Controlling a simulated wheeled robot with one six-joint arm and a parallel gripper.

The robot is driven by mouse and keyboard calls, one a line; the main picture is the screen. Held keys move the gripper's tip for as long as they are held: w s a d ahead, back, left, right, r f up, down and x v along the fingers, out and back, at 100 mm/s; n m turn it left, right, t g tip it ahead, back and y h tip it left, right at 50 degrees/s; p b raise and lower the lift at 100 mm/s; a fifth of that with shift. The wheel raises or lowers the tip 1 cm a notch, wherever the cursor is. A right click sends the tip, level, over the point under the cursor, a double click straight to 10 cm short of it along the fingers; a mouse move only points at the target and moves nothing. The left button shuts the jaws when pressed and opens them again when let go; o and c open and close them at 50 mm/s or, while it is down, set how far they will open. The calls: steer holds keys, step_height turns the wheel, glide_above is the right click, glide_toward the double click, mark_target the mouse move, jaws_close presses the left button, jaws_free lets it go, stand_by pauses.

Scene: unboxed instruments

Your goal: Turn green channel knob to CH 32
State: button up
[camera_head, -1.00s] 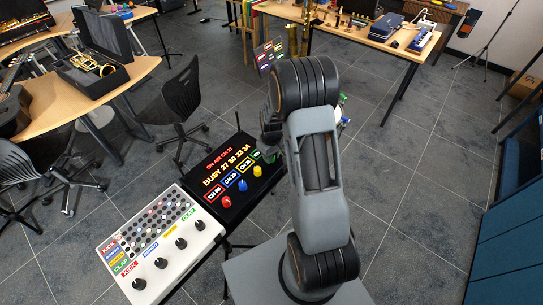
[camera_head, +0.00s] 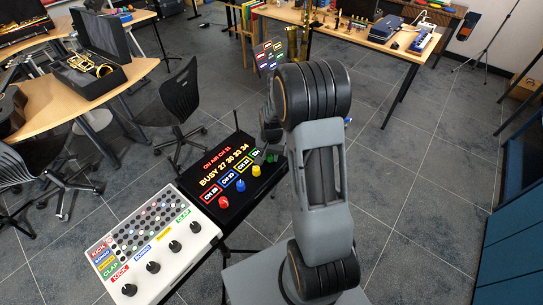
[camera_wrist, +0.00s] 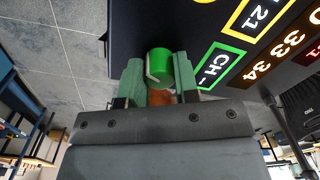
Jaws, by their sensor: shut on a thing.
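The black channel box (camera_head: 262,187) has a lit display and a row of red, blue, yellow and green knobs. The green knob (camera_wrist: 160,65) sits between the two grey-green fingers of my gripper (camera_wrist: 160,78) in the wrist view. Both fingers press on its sides, and a pale pointer line shows on it. My gripper is shut on it. The green-framed label (camera_wrist: 217,67) beside it starts with "CH"; its last character looks like a dash. In the head view my arm partly covers that end of the box, and the gripper (camera_head: 267,151) shows only in part.
The yellow knob (camera_head: 256,170) and blue knob (camera_head: 240,185) are close by, then the red knob (camera_head: 222,202). A white mixer (camera_head: 182,258) with several black knobs stands at the front left. A black chair (camera_head: 177,105) is behind the box.

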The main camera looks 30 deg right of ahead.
mark_target(271, 155)
steer(key=m+b, duration=0.1)
steer(key=m, duration=0.5)
steer(key=shift+b, duration=0.3)
steer(key=m+b, duration=0.1)
steer(key=m, duration=0.4)
steer(key=shift+a, duration=0.1)
steer(key=shift+m, duration=0.5)
steer(key=o, duration=0.7)
steer(key=shift+w+a, duration=0.1)
steer(key=shift+o, duration=1.1)
step_height(271, 155, up, 14)
steer(key=shift+s+b, duration=0.25)
steer(key=shift+b, duration=0.05)
steer(key=shift+f, duration=0.1)
